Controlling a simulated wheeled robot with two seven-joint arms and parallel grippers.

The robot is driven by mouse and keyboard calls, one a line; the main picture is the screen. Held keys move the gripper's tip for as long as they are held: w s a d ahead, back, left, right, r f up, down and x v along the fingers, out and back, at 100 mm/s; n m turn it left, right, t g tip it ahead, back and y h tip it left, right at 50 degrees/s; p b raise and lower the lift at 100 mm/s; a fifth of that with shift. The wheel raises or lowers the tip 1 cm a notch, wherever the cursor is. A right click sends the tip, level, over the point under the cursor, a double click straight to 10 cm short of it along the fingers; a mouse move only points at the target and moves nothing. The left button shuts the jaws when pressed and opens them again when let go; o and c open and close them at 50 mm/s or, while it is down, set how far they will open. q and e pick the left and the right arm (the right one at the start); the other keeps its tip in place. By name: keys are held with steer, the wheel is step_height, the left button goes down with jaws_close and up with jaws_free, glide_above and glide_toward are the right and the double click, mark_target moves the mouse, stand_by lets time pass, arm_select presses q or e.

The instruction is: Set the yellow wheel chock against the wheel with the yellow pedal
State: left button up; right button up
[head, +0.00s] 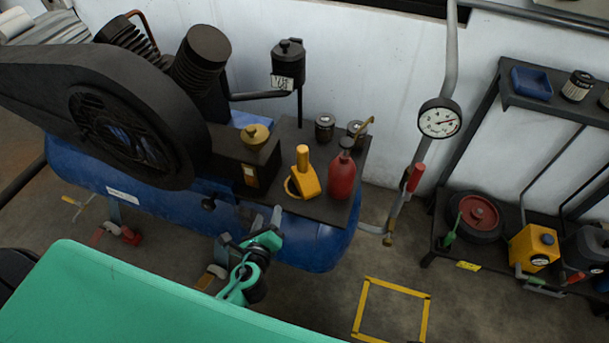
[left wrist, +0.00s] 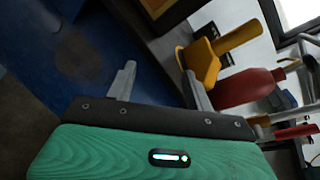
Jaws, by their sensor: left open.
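The yellow wheel chock (head: 305,182), with an upright handle, stands on the dark shelf on top of the blue compressor tank. It also shows in the left wrist view (left wrist: 203,62), beyond the right finger. My left gripper (head: 250,228) is open and empty, in front of the tank and below the shelf edge; its fingers also show in the left wrist view (left wrist: 159,72). A caster wheel with a yellowish pedal (head: 212,277) is under the tank, partly hidden by my left gripper and arm. Another caster, with a red pedal (head: 122,234), is further left. My right gripper is out of view.
A red bottle (head: 342,176) stands just right of the chock, and a dark box with a brass-coloured cap (head: 257,137) is to its left. A yellow taped square (head: 392,312) marks clear floor at the right. A rack (head: 462,268) stands at the far right.

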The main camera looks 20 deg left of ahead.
mark_target(301, 169)
arm_select(q)
steer(key=w+d+r+m+t+h, duration=0.25)
steer(key=d+r+m, duration=0.3)
steer(key=m, duration=0.45)
steer(key=shift+h, duration=0.45)
steer(key=w, duration=0.2)
steer(key=w+p, duration=0.1)
steer(key=w, duration=0.5)
steer(key=shift+a+r, duration=0.25)
steer(key=shift+a, duration=0.1)
steer(key=shift+w+p, duration=0.3)
steer(key=shift+w, duration=2.3)
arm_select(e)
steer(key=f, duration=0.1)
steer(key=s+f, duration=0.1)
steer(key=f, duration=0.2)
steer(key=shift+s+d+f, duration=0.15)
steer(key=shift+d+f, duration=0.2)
arm_select(q)
steer(key=shift+c, duration=0.4)
steer(key=shift+r, duration=0.1)
jaws_close()
